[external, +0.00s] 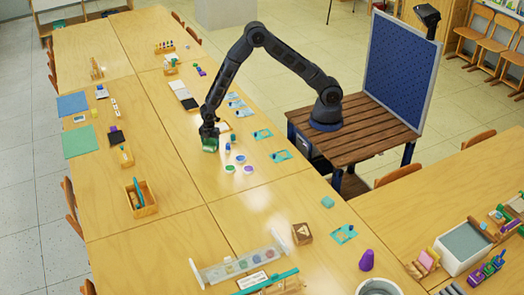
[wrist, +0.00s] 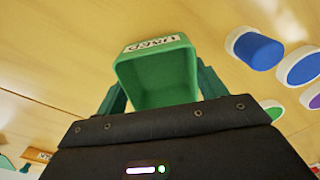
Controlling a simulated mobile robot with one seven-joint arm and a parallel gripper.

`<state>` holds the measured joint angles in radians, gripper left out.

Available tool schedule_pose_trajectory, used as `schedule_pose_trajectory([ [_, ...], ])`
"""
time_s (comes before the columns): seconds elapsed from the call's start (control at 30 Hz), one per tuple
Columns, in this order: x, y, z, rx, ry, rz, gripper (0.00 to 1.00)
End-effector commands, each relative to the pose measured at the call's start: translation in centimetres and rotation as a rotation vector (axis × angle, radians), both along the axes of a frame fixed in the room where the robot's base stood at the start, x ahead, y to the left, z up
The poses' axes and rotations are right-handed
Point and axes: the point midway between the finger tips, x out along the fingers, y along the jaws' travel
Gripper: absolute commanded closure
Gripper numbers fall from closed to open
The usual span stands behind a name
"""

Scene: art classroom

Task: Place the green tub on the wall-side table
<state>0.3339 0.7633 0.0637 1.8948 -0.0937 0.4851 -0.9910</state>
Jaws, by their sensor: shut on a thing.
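The green tub (external: 210,146) is at my gripper (external: 209,136), low over the long wooden table (external: 175,160). In the wrist view the open-topped tub (wrist: 155,75) with a white lettered label sits between the two fingers of my gripper (wrist: 160,88), which is shut on it. I cannot tell whether the tub touches the tabletop. Which table is the wall-side one is not plain; another wooden table (external: 398,215) stands at the lower right.
Blue, purple and green round pieces (external: 248,169) lie close to the right of the tub, and a blue one (wrist: 258,50) shows in the wrist view. A wooden tray (external: 143,205) and green mat (external: 80,142) lie left. A blue pegboard (external: 402,70) stands behind my base.

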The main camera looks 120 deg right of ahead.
Motion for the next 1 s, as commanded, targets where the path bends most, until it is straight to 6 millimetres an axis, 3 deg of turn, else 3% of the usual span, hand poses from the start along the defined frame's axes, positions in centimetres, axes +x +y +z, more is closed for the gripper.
schedule_pose_trajectory([
  [0.07, 0.0, 0.0, -0.2, 0.000, 0.000, 0.000, 0.53],
  [0.1, 0.0, 0.0, -0.3, 0.000, 0.000, 0.000, 0.28],
  [0.2, 0.0, 0.0, -0.2, 0.000, 0.000, 0.000, 0.08],
  [0.63, 0.0, 0.0, 0.6, 0.000, -0.001, 0.000, 0.08],
  [1.0, 0.0, 0.0, 7.2, -0.001, -0.002, 0.000, 0.08],
])
